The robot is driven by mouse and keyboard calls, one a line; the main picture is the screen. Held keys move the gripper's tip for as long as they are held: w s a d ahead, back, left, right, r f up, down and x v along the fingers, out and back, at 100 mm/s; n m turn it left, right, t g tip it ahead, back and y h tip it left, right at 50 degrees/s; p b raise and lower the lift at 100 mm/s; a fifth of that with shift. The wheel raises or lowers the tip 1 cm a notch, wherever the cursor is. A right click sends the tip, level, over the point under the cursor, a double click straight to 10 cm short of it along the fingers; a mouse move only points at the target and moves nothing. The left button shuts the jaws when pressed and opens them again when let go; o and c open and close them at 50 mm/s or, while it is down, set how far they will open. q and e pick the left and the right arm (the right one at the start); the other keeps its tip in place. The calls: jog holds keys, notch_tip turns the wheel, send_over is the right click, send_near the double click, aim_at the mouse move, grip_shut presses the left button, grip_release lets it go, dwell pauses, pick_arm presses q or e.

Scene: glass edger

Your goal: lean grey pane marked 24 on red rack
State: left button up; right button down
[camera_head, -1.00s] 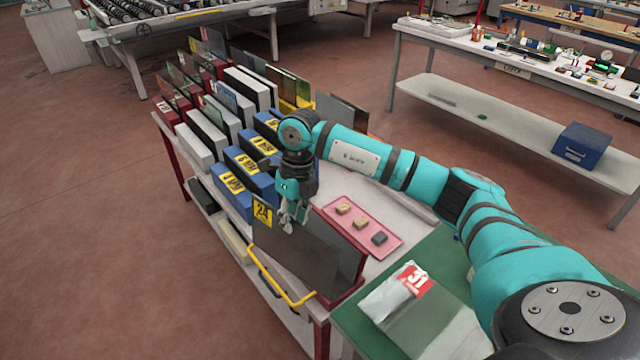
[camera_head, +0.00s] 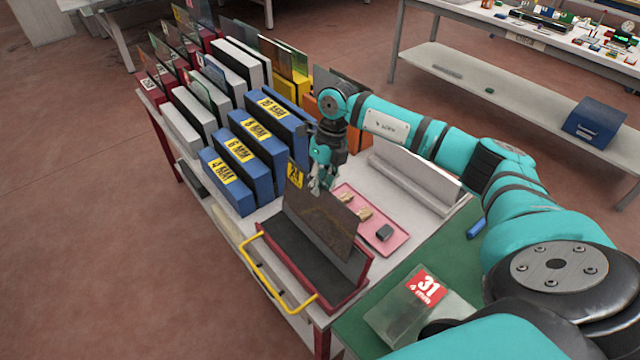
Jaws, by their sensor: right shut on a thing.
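The grey pane (camera_head: 325,222) has a yellow tag marked 24 at its upper left corner and looks brownish and see-through. My right gripper (camera_head: 321,186) is shut on its top edge and holds it tilted. My left gripper is not in view.
A pink tray (camera_head: 396,238) with small blocks lies behind the rack. Blue numbered slots (camera_head: 232,185) with yellow labels stand to the left. A pane marked 31 (camera_head: 410,307) lies on the green mat (camera_head: 354,325) at the front. A white rack (camera_head: 418,180) stands behind the tray.

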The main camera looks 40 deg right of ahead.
aim_at(320, 199)
jog(key=shift+w+d+f+b, duration=0.1)
jog(key=shift+w+f+b, duration=0.05)
jog(key=shift+f+b, duration=0.65)
jog(key=shift+f, duration=0.35)
jog(key=shift+f+b, duration=0.45)
jog(key=shift+b, duration=0.05)
jog(key=shift+d+b+x, duration=0.25)
jog(key=shift+b+x, duration=0.6)
jog(key=shift+x, duration=0.25)
jog(key=shift+d+b+x, duration=0.25)
jog(key=shift+b+x, duration=0.45)
jog(key=shift+x, duration=0.4)
jog(key=shift+w+f, duration=0.1)
jog(key=shift+f, duration=0.2)
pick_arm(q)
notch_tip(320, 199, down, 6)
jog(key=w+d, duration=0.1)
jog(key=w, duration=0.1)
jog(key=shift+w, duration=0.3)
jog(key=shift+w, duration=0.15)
